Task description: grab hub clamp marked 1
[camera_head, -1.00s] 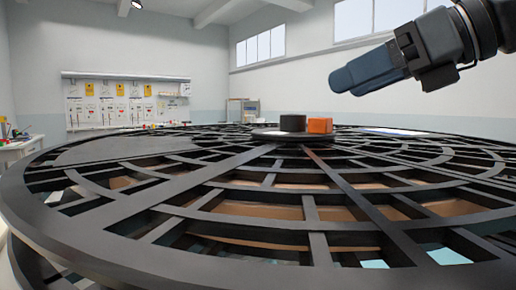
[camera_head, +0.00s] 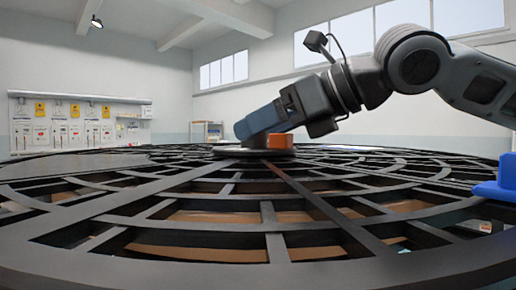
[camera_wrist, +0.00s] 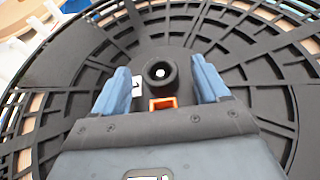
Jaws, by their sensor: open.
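The hub clamp, a black round knob with a pale centre (camera_wrist: 160,72), stands at the hub of the large dark spoked wheel in the wrist view. A small white tag (camera_wrist: 137,82), apparently marked 1, lies to its left. My gripper (camera_wrist: 161,65) is open and empty, its blue fingers on either side of the black knob with gaps between. In the head view, my gripper (camera_head: 242,130) reaches down to the hub and hides the black knob. An orange block (camera_head: 281,141) stands beside it and shows as an open orange frame (camera_wrist: 163,103) in the wrist view.
The spoked wheel (camera_head: 190,205) spreads across the foreground with open gaps between its ribs. A blue object (camera_head: 500,182) sits at the right edge. A wall board with charts (camera_head: 75,122) is far behind at left.

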